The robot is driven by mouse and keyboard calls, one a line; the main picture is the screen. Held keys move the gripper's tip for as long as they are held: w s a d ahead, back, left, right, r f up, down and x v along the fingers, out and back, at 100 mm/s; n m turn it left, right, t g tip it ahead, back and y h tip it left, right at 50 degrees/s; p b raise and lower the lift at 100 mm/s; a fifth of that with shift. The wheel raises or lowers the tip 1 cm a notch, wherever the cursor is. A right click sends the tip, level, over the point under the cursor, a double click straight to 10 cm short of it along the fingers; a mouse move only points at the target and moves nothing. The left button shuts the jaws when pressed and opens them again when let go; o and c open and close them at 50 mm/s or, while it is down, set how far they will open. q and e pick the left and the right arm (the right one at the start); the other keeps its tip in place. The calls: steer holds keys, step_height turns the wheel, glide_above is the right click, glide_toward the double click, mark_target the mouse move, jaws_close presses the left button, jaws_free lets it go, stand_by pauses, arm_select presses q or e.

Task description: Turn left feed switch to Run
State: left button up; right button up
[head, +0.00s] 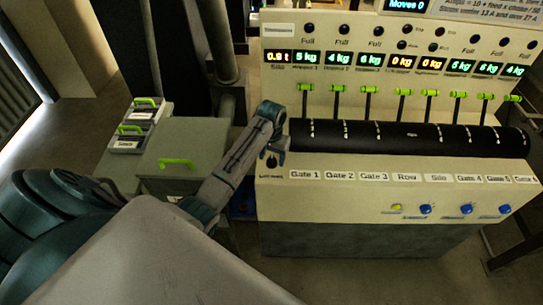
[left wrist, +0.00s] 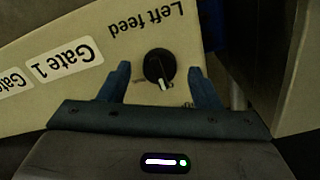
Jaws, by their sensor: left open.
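The left feed switch is a round black knob (left wrist: 160,66) with a white pointer mark, on the cream panel. Its "Left feed" label (left wrist: 147,20) reads upside down in the left wrist view. The pointer faces the bottom of that view, toward my gripper's palm. Small position words beside it are too blurred to read. In the head view the knob (head: 271,163) sits at the panel's left end, left of Gate 1. My left gripper (head: 276,150) is open there, fingers on either side of the knob with gaps visible. Whether the fingertips reach its depth I cannot tell. My right gripper is out of view.
Labels for Gate 1 (head: 305,175) and others run rightward along the panel. Above are a black cylinder (head: 410,138) and several green-handled levers. A grey box with a green handle (head: 176,162) stands left of my forearm. Yellow and blue buttons (head: 425,209) are lower right.

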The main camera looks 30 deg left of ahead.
arm_select(q)
steer(key=shift+w+f, duration=0.1)
steer(key=shift+f, duration=0.45)
steer(key=shift+c, duration=0.3)
steer(key=c, duration=0.9)
steer(key=shift+m, duration=0.3)
steer(key=m, duration=1.1)
steer(key=shift+r, duration=0.1)
steer(key=shift+m, duration=0.3)
